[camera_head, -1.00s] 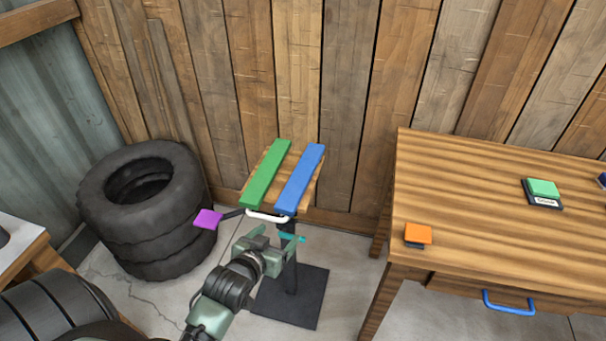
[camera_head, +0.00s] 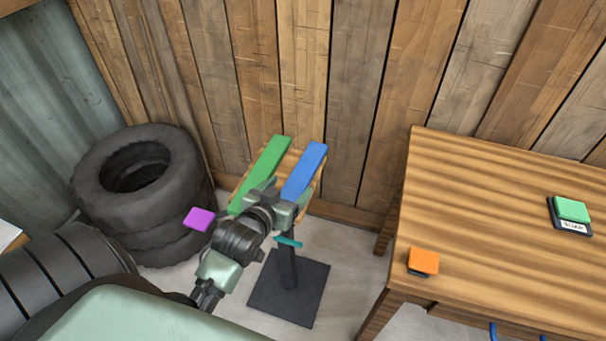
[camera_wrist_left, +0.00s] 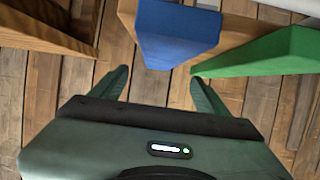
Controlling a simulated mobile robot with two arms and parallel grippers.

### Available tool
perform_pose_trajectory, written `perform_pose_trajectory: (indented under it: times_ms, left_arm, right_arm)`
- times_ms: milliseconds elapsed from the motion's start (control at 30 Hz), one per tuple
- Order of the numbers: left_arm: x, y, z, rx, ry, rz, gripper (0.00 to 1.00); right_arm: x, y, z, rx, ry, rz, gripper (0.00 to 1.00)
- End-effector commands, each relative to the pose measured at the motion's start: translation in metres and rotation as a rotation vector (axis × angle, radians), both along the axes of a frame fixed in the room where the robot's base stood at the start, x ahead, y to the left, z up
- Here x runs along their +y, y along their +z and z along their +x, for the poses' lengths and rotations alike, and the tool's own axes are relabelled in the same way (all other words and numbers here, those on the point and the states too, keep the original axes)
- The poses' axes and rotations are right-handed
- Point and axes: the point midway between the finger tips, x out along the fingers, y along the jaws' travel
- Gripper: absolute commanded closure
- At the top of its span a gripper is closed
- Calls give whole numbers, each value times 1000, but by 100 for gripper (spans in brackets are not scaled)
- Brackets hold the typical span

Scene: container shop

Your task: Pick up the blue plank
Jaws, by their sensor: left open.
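The blue plank (camera_head: 305,171) lies on a small wooden stand top, beside and to the right of the green plank (camera_head: 262,172). My left gripper (camera_head: 285,190) is open at the near end of the blue plank and hides that end in the head view. In the left wrist view, the blue plank's end (camera_wrist_left: 178,35) is just beyond the two fingertips (camera_wrist_left: 158,78), a little right of centre between them. The green plank (camera_wrist_left: 262,55) is to the right there, close to the right finger. I cannot tell whether the fingers touch either plank. My right gripper is not in view.
Stacked tires (camera_head: 140,190) are at left. A wooden table (camera_head: 490,230) with orange (camera_head: 423,261) and green (camera_head: 571,209) blocks is at right. A plank wall is behind.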

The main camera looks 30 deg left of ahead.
Motion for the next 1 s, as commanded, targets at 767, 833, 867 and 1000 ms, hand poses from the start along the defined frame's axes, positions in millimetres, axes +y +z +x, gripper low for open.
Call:
perform_pose_trajectory:
  times_ms: [767, 833, 867, 1000]
  left_arm:
    - [9, -31, 56, 0, 0, 1, 30]
    - [9, -31, 56, 0, 0, 1, 50]
    - [9, -31, 56, 0, 0, 1, 58]
    - [9, -31, 56, 0, 0, 1, 97]
  right_arm:
    - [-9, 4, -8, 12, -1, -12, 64]
    - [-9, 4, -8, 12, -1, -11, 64]
    - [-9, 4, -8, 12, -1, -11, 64]
    - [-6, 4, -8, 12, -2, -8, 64]
